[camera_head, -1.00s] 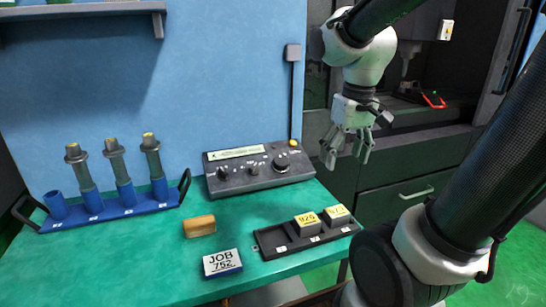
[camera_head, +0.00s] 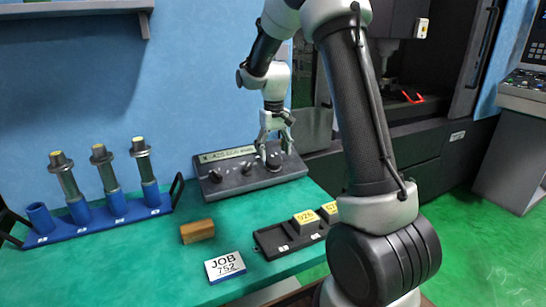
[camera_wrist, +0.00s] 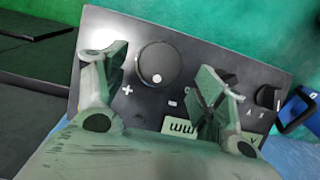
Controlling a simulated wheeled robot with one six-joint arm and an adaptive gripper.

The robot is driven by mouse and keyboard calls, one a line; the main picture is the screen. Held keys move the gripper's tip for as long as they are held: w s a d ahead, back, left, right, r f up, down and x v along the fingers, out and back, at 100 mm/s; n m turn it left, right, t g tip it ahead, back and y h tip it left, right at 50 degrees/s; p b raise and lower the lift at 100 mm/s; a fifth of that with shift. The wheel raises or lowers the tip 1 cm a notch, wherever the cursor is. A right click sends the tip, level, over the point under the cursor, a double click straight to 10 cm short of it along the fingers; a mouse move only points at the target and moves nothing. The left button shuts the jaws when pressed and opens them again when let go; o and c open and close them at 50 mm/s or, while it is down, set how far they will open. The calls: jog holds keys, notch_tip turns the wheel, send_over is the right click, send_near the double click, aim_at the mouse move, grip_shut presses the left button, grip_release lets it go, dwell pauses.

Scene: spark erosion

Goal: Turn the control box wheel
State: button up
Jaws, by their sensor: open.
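The control box (camera_head: 236,183) is a dark grey sloped panel at the back of the green bench, with a pale display strip and several knobs. Its large round wheel (camera_head: 274,164) is at the right end, partly behind my fingers. In the wrist view the wheel (camera_wrist: 158,62) is a black disc with a white dot, lying between my two fingers. My gripper (camera_head: 275,151) is open, pointing down over the wheel. In the wrist view my gripper (camera_wrist: 162,70) has a finger on each side of the wheel; I cannot tell whether either touches it.
A blue rack (camera_head: 108,217) with several upright tool holders stands left. A wooden block (camera_head: 197,231), a JOB 752 sign (camera_head: 225,266) and a black tray (camera_head: 275,239) with yellow-topped blocks lie in front. A smaller knob (camera_wrist: 268,97) is right of the wheel in the wrist view.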

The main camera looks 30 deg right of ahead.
aim_at(273, 162)
jog(key=shift+f, duration=1.25)
jog(key=shift+c, duration=0.2)
jog(key=c, duration=1)
jog(key=shift+d+m, duration=0.1)
jog(key=shift+m, duration=0.3)
